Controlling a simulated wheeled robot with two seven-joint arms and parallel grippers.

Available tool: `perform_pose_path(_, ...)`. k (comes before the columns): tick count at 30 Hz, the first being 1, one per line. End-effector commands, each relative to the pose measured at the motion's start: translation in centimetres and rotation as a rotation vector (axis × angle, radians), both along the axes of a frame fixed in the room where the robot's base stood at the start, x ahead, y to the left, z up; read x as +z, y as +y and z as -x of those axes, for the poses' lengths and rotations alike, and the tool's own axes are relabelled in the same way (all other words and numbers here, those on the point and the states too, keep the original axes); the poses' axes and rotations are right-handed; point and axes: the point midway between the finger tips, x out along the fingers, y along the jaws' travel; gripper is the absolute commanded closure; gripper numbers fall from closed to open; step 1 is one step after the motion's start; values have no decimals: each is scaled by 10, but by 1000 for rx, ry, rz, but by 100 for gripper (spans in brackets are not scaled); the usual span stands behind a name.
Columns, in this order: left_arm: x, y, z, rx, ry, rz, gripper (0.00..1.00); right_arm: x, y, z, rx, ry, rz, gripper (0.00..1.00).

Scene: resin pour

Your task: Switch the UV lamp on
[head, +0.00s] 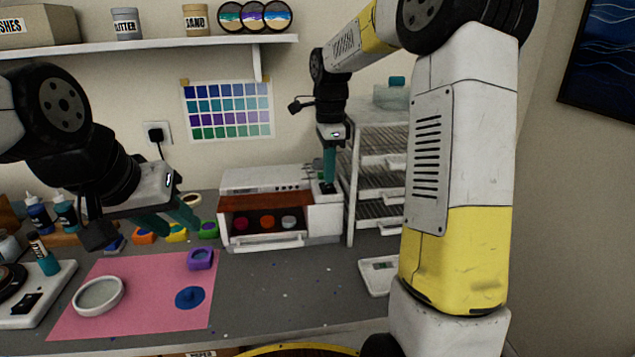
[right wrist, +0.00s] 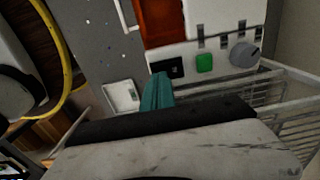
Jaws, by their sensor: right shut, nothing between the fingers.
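The UV lamp (head: 265,180) is a white box at the back of the bench. Its front is open, with several coloured round pieces inside. Its control panel shows in the right wrist view with a black rocker switch (right wrist: 170,68), a green button (right wrist: 204,62) and a grey knob (right wrist: 243,54). My right gripper (head: 328,184) is shut and empty, pointing down at the lamp's right end. In the right wrist view its teal fingertips (right wrist: 160,80) are close beside the black switch; I cannot tell whether they touch.
A wire drying rack (head: 378,180) stands right of the lamp. The pink mat (head: 130,318) holds a white ring dish (head: 99,295) and a purple mould (head: 200,259). Bottles stand at left. The bench's middle is mostly clear.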

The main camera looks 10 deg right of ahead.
Motion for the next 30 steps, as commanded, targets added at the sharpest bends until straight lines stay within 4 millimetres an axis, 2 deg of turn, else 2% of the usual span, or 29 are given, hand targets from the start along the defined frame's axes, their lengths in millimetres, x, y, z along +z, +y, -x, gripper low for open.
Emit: perform_pose_path(30, 0, 0, 0, 0, 0, 0, 64, -9, 0, 0, 0, 0, 0, 100)
